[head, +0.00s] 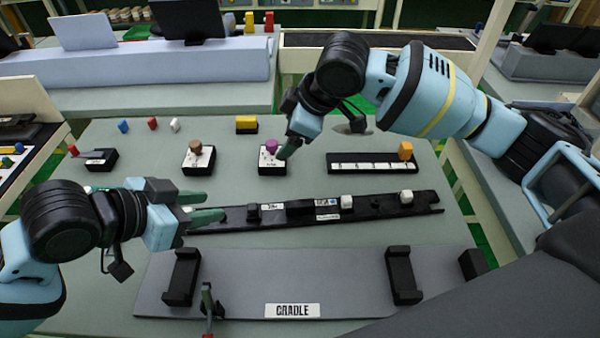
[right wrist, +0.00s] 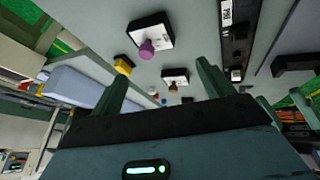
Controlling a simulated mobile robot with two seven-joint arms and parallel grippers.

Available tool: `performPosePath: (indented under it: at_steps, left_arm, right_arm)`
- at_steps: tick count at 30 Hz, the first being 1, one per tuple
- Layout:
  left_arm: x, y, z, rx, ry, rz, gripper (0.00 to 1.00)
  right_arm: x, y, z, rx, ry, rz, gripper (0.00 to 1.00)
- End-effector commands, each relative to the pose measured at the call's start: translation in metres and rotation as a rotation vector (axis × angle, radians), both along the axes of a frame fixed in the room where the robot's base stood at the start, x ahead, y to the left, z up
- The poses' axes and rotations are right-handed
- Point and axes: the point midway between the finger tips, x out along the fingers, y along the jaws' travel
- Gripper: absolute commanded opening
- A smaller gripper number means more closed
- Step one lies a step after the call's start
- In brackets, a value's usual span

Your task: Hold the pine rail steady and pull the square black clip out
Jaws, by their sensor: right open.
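The rail (head: 222,226) lies across the middle of the table and looks black rather than pine-coloured. A square black clip (head: 253,213) sits on its left part, beside a small white label. A longer black piece (head: 300,208), white clips (head: 346,201) and a dark round piece (head: 377,207) also sit on the rail. My left gripper (head: 203,207) is at the rail's left end with its fingers apart; I cannot tell whether they touch it. My right gripper (head: 287,151) is open and empty behind the rail, by the purple knob (head: 271,145). The rail also shows in the right wrist view (right wrist: 235,45).
A grey cradle plate (head: 230,295) with black brackets (head: 183,277) lies in front of the rail. Behind the rail stand a box with a brown knob (head: 195,147) and a black tray with an orange clip (head: 405,150). Several loose coloured pieces lie at the back.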

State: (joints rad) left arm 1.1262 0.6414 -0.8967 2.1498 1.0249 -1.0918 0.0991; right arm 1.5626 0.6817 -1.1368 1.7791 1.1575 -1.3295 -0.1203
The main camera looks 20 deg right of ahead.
Motion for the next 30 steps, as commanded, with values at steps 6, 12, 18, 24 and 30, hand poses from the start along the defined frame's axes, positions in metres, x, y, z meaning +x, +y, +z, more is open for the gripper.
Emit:
performPosePath:
  at_steps: [6,12,18,24,30]
  left_arm:
    - [0.0,0.0,0.0,0.0,0.0,0.0,0.36]
    - [0.0,0.0,0.0,0.0,0.0,0.0,0.36]
    - [0.0,0.0,0.0,0.0,0.0,0.0,0.36]
    - [0.0,0.0,0.0,0.0,0.0,0.0,0.36]
    - [0.0,0.0,0.0,0.0,0.0,0.0,0.36]
  right_arm:
    - [-0.062,0.016,-0.031,-0.229,0.262,0.141,0.8]
    - [-0.09,0.013,-0.039,-0.345,0.377,0.202,0.8]
    - [-0.095,0.011,-0.04,-0.366,0.396,0.212,0.8]
    - [-0.095,0.012,-0.051,-0.364,0.397,0.211,0.8]
    - [-0.095,0.011,-0.079,-0.364,0.397,0.211,0.8]
